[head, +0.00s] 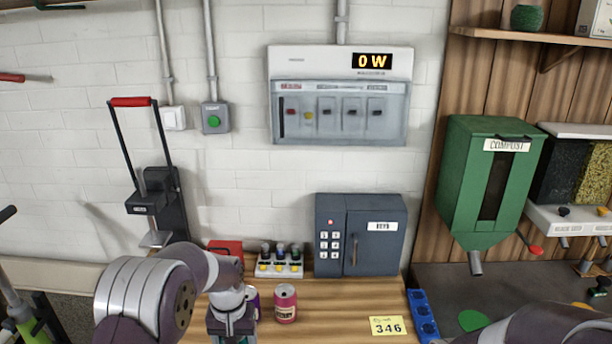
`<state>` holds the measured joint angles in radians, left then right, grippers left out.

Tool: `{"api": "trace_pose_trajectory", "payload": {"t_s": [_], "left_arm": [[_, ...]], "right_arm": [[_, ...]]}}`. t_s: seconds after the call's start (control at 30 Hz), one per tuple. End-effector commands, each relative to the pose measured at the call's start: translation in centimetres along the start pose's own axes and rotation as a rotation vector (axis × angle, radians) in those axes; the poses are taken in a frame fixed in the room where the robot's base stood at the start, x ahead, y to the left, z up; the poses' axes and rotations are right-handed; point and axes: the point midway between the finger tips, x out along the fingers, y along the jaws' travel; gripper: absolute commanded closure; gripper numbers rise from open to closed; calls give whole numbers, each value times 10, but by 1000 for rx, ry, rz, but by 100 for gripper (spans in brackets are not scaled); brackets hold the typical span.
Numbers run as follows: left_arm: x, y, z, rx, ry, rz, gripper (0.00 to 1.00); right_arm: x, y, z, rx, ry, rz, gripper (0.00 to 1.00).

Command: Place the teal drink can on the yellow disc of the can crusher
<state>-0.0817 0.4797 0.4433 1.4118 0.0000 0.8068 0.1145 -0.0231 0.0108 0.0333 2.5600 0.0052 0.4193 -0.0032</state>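The can crusher (170,200) is on the wall at left, with a red-topped lever frame raised. A grey press piece hangs below its body; my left arm covers the area beneath, and I see no yellow disc. No teal can shows. A pinkish-red can (286,304) stands on the wooden bench, and a purple can (253,302) is partly hidden behind my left gripper. My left gripper (232,324) is low over the bench just left of these cans; its fingertips are hidden. Only part of my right arm shows at bottom right, its gripper out of view.
On the bench are a dark key safe (360,236), a rack of small bottles (279,262), a red box (226,248) and a yellow 346 note (388,326). A blue power strip (422,314) lies at the bench's right edge. Bench space before the safe is clear.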

Motion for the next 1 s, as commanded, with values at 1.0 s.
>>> {"api": "trace_pose_trajectory", "payload": {"t_s": [1.0], "left_arm": [[68, -79, 48, -72, 1, 0, 65]], "right_arm": [[0, 0, 0, 0, 0, 0, 57]]}}
